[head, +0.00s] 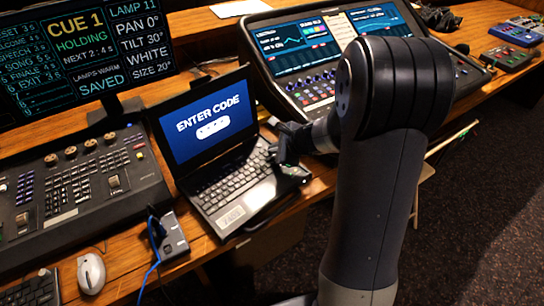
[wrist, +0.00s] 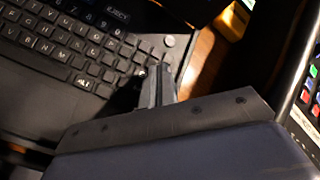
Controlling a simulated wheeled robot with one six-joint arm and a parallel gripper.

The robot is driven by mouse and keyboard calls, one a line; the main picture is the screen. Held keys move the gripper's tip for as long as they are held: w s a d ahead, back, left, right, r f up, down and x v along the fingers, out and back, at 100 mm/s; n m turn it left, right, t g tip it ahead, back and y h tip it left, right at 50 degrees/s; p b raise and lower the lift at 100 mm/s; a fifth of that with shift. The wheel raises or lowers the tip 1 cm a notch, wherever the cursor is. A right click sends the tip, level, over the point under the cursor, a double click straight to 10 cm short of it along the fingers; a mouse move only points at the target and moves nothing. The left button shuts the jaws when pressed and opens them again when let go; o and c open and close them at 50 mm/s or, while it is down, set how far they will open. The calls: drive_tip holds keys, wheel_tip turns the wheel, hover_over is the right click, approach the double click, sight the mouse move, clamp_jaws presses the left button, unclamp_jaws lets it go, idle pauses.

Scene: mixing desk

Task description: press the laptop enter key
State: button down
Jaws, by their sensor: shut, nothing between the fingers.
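The laptop (head: 230,190) is open on the wooden desk, its screen (head: 208,122) showing "ENTER CODE" on blue. Its keyboard also shows in the wrist view (wrist: 60,45). My gripper (head: 277,160) is over the right side of the keyboard in the head view and hides the keys there. In the wrist view my gripper (wrist: 158,72) is shut and empty, its fingertips at the right edge of the keys. I cannot make out the enter key, and I cannot tell whether the fingertips touch a key.
A mixing console with screens (head: 310,95) stands close to the right of the laptop. A lighting desk (head: 75,190) is on the left, with a small grey box (head: 172,235) and a white mouse (head: 91,272) in front. A cue monitor (head: 85,50) stands behind.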

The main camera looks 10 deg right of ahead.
drive_tip(key=shift+f, duration=0.1)
drive_tip(key=shift+f+b, duration=0.35)
drive_tip(key=shift+b, duration=0.15)
drive_tip(key=shift+f+b, duration=0.3)
drive_tip(key=shift+b, duration=0.05)
idle(0.4)
drive_tip(key=shift+r, duration=0.1)
drive_tip(key=shift+r+p, duration=0.6)
drive_tip(key=shift+r, duration=0.1)
wheel_tip(320, 180, up, 5)
drive_tip(key=p, duration=0.4)
drive_tip(key=c, duration=2.2)
unclamp_jaws()
